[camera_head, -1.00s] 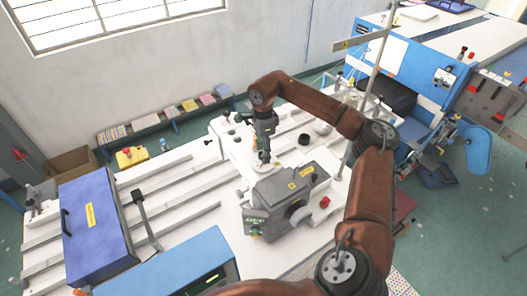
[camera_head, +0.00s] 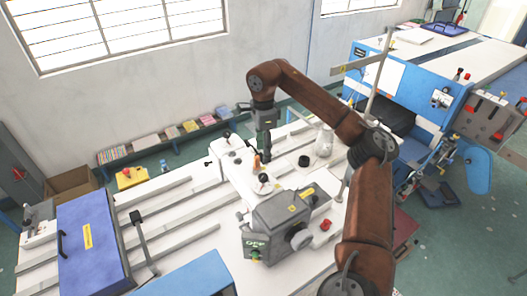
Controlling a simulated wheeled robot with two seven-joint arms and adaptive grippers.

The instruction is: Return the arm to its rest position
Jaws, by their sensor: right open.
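My right arm comes in from the lower right, arches over the white bench (camera_head: 185,207) and ends in my right gripper (camera_head: 266,150), which points down and is open. The gripper hangs over the bench, behind the grey machine head (camera_head: 283,217). Small upright parts stand just below its fingers, including a brownish spool-like piece (camera_head: 257,163). I see nothing held in the gripper, though its fingertips are small and overlap those parts. My left gripper does not show.
A blue box (camera_head: 92,248) lies at the left of the bench, and a blue cover (camera_head: 188,277) is at the front. A large blue machine (camera_head: 425,100) stands at the back right.

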